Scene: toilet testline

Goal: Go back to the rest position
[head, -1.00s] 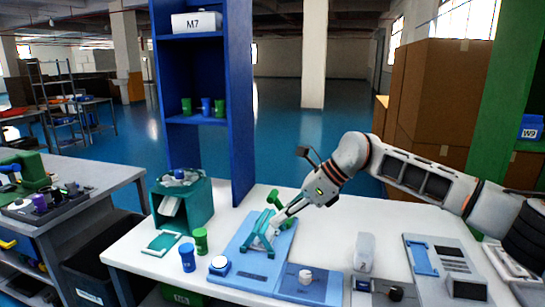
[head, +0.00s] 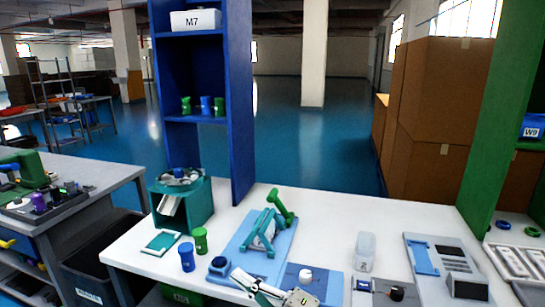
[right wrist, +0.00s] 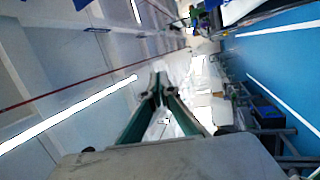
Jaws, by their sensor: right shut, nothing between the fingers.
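My right gripper (head: 240,277) shows at the bottom edge of the head view, low in front of the blue base plate. Its pale and green fingers point up and left, shut and empty. In the right wrist view its fingertips (right wrist: 159,85) meet, with nothing between them. Most of the right arm is outside the head view. My left gripper is not in view.
The white table (head: 335,219) holds a blue plate with a green fixture (head: 262,232), a green box (head: 190,203), green and blue cups, a clear container (head: 365,247) and grey devices (head: 447,262). A blue shelf (head: 240,110) stands behind.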

